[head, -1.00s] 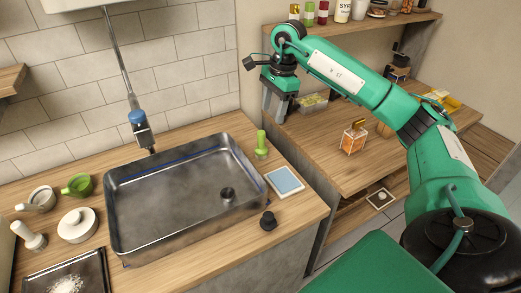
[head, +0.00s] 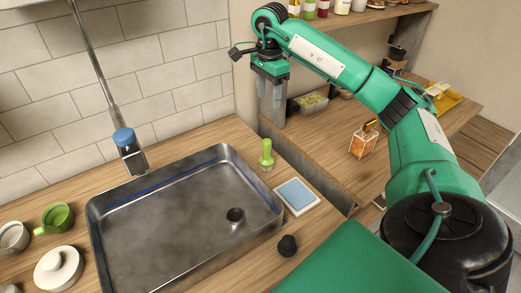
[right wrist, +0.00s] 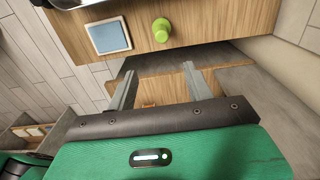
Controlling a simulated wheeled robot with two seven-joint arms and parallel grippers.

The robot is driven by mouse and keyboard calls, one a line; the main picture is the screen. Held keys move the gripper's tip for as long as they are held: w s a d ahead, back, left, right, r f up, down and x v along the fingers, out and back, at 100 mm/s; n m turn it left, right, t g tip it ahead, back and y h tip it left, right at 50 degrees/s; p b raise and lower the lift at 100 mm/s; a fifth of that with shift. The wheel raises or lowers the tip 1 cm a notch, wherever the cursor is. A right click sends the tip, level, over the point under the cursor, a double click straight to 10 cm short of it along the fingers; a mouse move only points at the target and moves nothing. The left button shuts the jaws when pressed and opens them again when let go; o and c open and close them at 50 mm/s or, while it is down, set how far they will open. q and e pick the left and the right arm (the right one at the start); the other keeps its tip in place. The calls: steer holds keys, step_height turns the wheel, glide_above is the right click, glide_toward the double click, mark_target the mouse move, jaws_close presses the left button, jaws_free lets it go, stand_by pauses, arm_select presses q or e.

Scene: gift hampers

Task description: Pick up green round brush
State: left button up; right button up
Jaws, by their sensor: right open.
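The green round brush (head: 266,154) stands upright on the wooden counter, just right of the metal sink. It also shows from above in the right wrist view as a green round shape (right wrist: 161,29) near the top. My right gripper (head: 271,112) hangs above and behind the brush in the head view, apart from it. In the right wrist view its two fingers (right wrist: 160,80) are spread with nothing between them, and the brush lies beyond their tips. My left gripper is not in view.
The metal sink (head: 180,258) fills the counter's middle. A blue-topped tray (head: 297,196) and a dark knob-like item (head: 287,246) lie near the brush. A green cup (head: 55,219) stands left.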

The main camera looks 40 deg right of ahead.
steer(key=b, duration=0.4)
glide_above(267, 140)
step_height(267, 140, down, 4)
step_height(267, 140, down, 10)
steer(key=shift+s+a+r, duration=0.1)
steer(key=shift+s+r, duration=0.05)
step_height(267, 140, down, 5)
steer(key=shift+f+p, duration=0.1)
steer(key=shift+p, duration=1.05)
steer(key=shift+f, duration=0.3)
steer(key=c, duration=1.1)
